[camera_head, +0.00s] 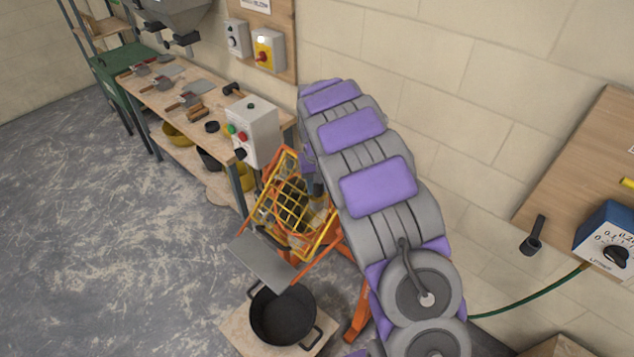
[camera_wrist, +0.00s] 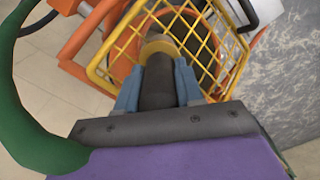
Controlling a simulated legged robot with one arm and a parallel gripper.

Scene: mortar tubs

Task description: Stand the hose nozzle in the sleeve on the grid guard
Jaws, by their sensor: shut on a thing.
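In the wrist view my gripper (camera_wrist: 157,78) has its two blue-grey fingers shut on the dark, cylindrical hose nozzle (camera_wrist: 158,93). A dull yellow ring (camera_wrist: 158,46) shows at the nozzle's far end, over the grid; I cannot tell whether it is the nozzle's tip or the sleeve, or whether the nozzle is inside anything. The yellow grid guard (camera_wrist: 222,42) lies just beyond the fingers. In the head view the grid guard (camera_head: 262,203) sits on the orange mixer, and my arm hides most of the gripper and nozzle beside it.
A green hose (camera_wrist: 28,140) loops close at the left of the wrist view. In the head view a grey control box (camera_head: 253,132) stands by the guard on a wooden workbench (camera_head: 160,97) with trowels. A black tub (camera_head: 283,314) stands below. Open floor lies left.

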